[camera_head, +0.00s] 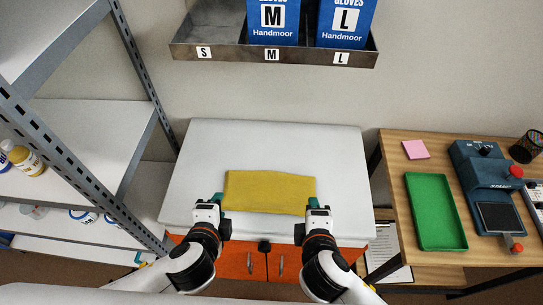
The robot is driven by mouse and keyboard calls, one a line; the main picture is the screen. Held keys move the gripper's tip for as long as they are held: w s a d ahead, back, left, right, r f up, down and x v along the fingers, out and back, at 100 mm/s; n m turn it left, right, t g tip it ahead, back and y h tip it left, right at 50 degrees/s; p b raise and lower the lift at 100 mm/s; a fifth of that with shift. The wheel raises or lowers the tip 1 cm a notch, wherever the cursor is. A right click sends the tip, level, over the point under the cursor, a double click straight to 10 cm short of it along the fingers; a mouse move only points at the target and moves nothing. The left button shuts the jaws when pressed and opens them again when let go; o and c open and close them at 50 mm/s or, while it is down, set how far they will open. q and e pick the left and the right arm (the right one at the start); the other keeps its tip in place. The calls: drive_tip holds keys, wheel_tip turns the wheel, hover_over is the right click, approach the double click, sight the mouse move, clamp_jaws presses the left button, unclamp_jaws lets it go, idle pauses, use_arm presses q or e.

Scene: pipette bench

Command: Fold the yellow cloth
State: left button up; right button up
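The yellow cloth (268,191) lies as a wide, roughly rectangular piece on the white top of the cabinet. Its top edge dips slightly to the right. My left gripper (217,198) is at the cloth's near left corner, and my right gripper (314,203) is at its near right corner. Both have green fingertips pointing away from me. They look close to or touching the cloth's edges. The fingers are too small to tell whether they are open or pinching cloth.
The white top (260,142) is clear behind the cloth. A metal shelf unit (95,130) stands at left. A wooden desk (395,160) at right holds a green tray (436,211) and a blue device (487,164). A glove-box rack (220,52) hangs on the wall above.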

use_arm(q)
drive_tip(key=s+a+f+n+g, duration=0.3)
drive_tip(key=s+a+n+g, duration=0.4)
drive_tip(key=s+n, duration=0.65)
use_arm(e)
drive_tip(key=s+d+f+m+g, duration=0.3)
drive_tip(key=s+d+m+g, duration=0.4)
drive_tip(key=s+d+m, duration=0.75)
use_arm(q)
wheel_tip(320, 180, down, 28)
drive_tip(key=n+g, duration=0.2)
use_arm(e)
wheel_tip(320, 180, down, 28)
drive_tip(key=w+a+r+m+g, duration=0.1)
drive_tip(key=w+a+m+g, duration=0.1)
use_arm(q)
drive_tip(key=s+a+f, duration=0.2)
drive_tip(key=s+f, duration=1.3)
drive_tip(key=shift+s+a+g+b, duration=0.15)
drive_tip(key=shift+a+g+b, duration=0.05)
drive_tip(key=shift+g+b, duration=0.25)
use_arm(e)
drive_tip(key=s+d+f, duration=0.3)
drive_tip(key=s+f, duration=1.3)
drive_tip(key=shift+d+g, duration=0.2)
drive_tip(key=shift+g, duration=0.2)
